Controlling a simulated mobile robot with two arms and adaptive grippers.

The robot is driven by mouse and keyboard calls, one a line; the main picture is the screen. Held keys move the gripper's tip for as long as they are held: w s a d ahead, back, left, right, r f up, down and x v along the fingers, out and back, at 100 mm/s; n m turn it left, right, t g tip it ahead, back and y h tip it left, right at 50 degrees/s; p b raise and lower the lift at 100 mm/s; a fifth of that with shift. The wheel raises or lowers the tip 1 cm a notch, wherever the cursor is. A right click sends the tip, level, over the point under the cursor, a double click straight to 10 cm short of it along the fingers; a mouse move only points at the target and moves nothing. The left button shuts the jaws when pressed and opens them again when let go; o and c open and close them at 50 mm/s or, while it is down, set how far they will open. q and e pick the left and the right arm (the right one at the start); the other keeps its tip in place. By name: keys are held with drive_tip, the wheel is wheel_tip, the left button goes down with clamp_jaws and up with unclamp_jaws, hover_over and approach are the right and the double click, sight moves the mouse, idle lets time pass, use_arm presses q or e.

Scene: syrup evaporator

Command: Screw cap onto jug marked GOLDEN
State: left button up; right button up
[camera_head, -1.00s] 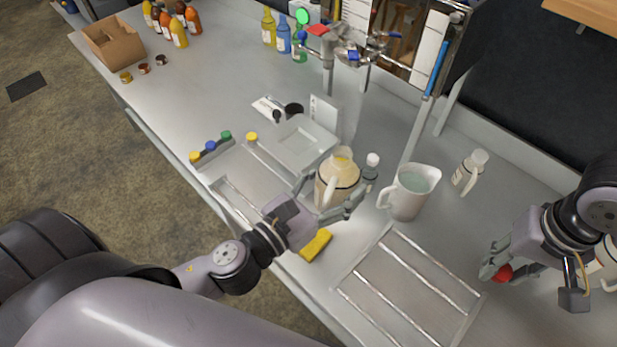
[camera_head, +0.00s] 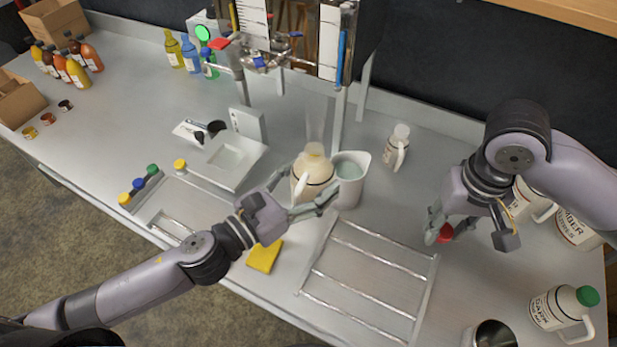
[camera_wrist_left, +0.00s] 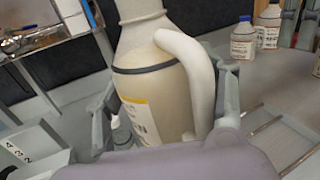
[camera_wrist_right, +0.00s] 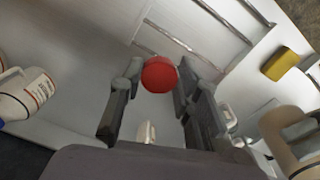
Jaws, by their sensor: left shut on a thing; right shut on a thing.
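The cream jug (camera_head: 312,175) stands upright in the head view, its handle toward my left arm. My left gripper (camera_head: 306,203) is shut around its body. In the left wrist view the jug (camera_wrist_left: 155,85) fills the middle; its yellow label shows only a few letters, ending in "EN". No cap shows on the part of its neck in view there. My right gripper (camera_head: 441,233) is shut on a red cap (camera_head: 445,234), to the right of the jug and above the counter. The red cap (camera_wrist_right: 159,74) sits between the fingertips in the right wrist view.
A small white jug (camera_head: 397,147) stands behind. Several jugs, one green-capped (camera_head: 562,307), are at the right.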

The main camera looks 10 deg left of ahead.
drive_tip(key=w+a+r+n, duration=0.55)
drive_tip(key=a+r, duration=0.25)
drive_tip(key=a, duration=0.4)
wheel_tip(320, 180, up, 10)
drive_tip(key=n, duration=0.5)
hover_over(316, 151)
drive_tip(key=shift+w+f, duration=0.1)
drive_tip(key=shift+w, duration=0.15)
drive_tip(key=shift+f, duration=0.15)
drive_tip(key=shift+f, duration=1.85)
drive_tip(key=shift+s, duration=0.1)
drive_tip(key=shift+f, duration=0.9)
drive_tip(key=shift+f, duration=0.5)
